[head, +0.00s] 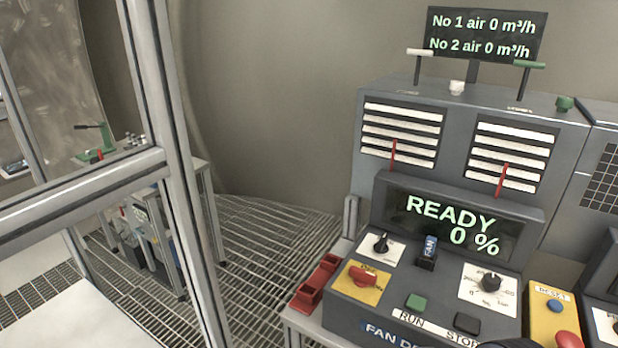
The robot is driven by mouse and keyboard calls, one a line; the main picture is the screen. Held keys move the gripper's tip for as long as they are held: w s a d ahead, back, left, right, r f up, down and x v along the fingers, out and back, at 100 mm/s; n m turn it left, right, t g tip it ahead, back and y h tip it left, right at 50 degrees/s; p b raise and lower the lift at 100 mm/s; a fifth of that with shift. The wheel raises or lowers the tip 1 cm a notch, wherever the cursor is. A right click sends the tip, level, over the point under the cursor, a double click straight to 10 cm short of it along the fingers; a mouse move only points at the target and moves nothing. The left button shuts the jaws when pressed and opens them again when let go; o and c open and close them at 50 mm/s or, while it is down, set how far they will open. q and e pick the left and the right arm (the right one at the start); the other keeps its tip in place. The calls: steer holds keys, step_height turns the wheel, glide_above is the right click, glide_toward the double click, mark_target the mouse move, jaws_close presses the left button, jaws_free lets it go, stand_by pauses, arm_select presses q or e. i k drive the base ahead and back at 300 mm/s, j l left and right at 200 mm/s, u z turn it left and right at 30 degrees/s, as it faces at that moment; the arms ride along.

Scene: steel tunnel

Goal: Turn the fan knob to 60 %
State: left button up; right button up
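The fan knob (490,283) is a round black knob on a white dial plate with a printed scale and a % mark, at the right of the fan desk (345,315). The fan display (455,222) above it reads READY and 0 % in green. Neither gripper can be made out in the head view. A small dark shape cuts into the bottom edge below the STOP label, and I cannot tell what it is.
Near the knob are a blue FAN key switch (429,250), a smaller black knob (381,243), a red rotary switch (362,276), green RUN (416,302) and black STOP (467,323) buttons. A yellow reset box (549,308) stands right. A metal frame (175,150) rises left.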

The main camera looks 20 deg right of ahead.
mark_target(491, 281)
steer(key=z, duration=1.5)
